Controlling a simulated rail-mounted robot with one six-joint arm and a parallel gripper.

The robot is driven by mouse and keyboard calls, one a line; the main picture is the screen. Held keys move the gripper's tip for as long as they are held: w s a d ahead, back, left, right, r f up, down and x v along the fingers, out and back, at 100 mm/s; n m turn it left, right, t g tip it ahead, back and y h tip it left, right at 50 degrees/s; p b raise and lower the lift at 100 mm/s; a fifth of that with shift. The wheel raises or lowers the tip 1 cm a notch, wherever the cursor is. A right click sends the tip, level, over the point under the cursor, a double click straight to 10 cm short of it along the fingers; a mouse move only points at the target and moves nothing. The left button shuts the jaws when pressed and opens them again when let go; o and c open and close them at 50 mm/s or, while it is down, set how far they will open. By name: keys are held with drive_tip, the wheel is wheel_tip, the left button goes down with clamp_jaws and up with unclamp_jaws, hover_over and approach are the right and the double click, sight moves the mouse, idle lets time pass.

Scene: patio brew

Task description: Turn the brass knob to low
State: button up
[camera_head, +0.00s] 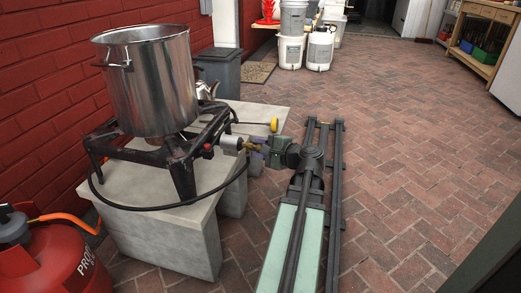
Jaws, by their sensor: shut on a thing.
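The brass knob (249,147) is a small yellowish piece at the end of the grey valve fitting (231,144) on the right side of the black burner stand (180,152). My gripper (256,151) reaches it from the right, with its fingers at the knob, and is shut on it. The fingers hide most of the knob. Its setting and any marks are too small to read.
A large steel pot (150,85) stands on the burner, which rests on concrete blocks (172,245). A black hose (160,204) loops below the valve. A red propane tank (50,262) is at lower left. A yellow disc (274,125) sits just behind my gripper. The brick floor (400,170) at right is clear.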

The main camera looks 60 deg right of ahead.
idle(0.4)
drive_tip(key=o, duration=0.9)
drive_tip(key=s, duration=0.3)
drive_tip(key=s+r+p, duration=0.1)
drive_tip(key=s, duration=0.6)
drive_tip(key=shift+s+a+r+p, duration=0.15)
drive_tip(key=shift+s+r+p, duration=0.2)
drive_tip(key=shift+p, duration=0.05)
